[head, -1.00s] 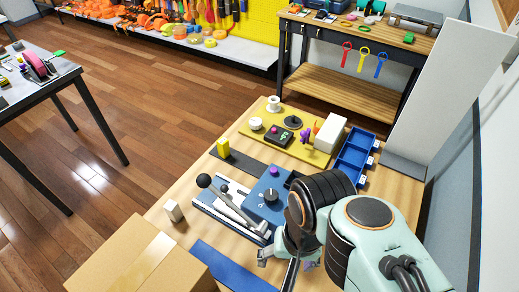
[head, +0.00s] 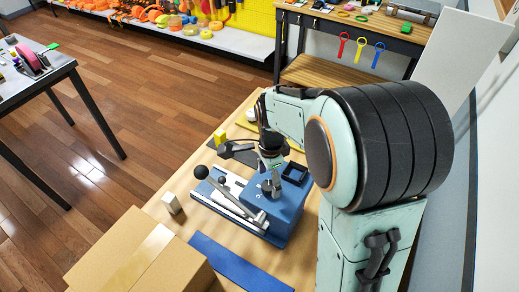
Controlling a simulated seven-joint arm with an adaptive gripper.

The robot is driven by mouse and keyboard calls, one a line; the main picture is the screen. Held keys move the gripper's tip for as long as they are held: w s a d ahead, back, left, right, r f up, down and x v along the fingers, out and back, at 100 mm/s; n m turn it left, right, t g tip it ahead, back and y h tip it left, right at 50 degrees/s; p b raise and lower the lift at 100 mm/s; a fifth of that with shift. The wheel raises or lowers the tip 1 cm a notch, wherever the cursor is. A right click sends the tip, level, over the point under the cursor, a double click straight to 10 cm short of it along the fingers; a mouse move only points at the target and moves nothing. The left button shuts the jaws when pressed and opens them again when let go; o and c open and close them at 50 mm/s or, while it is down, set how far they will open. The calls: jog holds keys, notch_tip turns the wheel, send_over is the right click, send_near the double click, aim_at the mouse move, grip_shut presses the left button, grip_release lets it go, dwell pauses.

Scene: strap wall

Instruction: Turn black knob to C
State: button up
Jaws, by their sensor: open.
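The blue control box (head: 288,207) stands on the wooden table, with a lever assembly of white rails and a black ball handle (head: 202,172) on its left side. The black knob is on top of the box. My gripper (head: 271,182) points down over the box's top, with its open fingers right at the knob's place. The fingers and wrist hide most or all of the knob and its letter marks, so I cannot tell where it points or whether the fingers touch it.
A cardboard box (head: 125,262) stands at the front left, beside a blue strip (head: 235,262). A small pale block (head: 172,203) and a yellow block (head: 220,137) stand left of and behind the control box. My arm hides the table's right side.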

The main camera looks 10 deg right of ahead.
jog(key=shift+f, duration=0.95)
grip_shut()
